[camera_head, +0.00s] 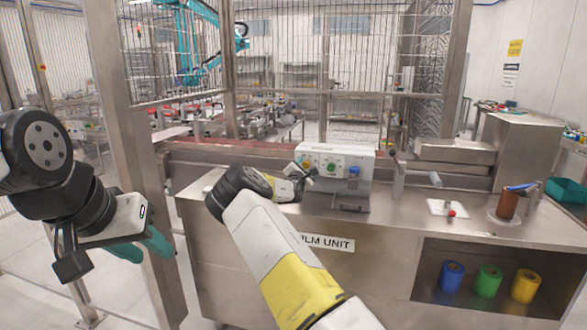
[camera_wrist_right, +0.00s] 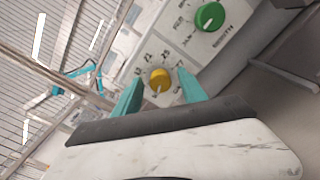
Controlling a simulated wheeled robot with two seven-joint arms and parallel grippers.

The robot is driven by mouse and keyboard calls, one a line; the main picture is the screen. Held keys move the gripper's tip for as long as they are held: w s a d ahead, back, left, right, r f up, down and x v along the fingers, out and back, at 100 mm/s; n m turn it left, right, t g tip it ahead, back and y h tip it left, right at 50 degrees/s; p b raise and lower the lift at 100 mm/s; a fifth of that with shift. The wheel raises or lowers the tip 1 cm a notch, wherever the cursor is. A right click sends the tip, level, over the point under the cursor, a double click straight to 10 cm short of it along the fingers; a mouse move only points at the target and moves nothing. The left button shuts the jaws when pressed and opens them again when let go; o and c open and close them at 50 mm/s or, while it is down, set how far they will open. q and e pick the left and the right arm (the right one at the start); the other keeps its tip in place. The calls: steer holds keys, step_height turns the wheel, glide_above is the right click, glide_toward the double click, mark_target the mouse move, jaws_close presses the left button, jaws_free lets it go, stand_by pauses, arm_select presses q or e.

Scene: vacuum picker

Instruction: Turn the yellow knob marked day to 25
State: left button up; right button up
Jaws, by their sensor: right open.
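The yellow knob (camera_wrist_right: 160,80) sits on a pale panel with small printed markings around it. In the right wrist view its pointer ridge points down toward my gripper. My right gripper (camera_wrist_right: 158,92) is open, with one teal finger on each side of the knob. I cannot tell whether the fingers touch it. In the head view my right gripper (camera_head: 305,178) is at the left part of the white control box (camera_head: 338,185).
A green knob (camera_wrist_right: 209,16) is beside the yellow one, and a blue knob (camera_head: 354,171) is farther right. The steel counter (camera_head: 400,222) holds a white plate with a red-tipped part (camera_head: 451,212) and a brown cylinder (camera_head: 508,205). Coloured rolls stand on the shelf below.

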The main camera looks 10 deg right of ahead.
jaws_close()
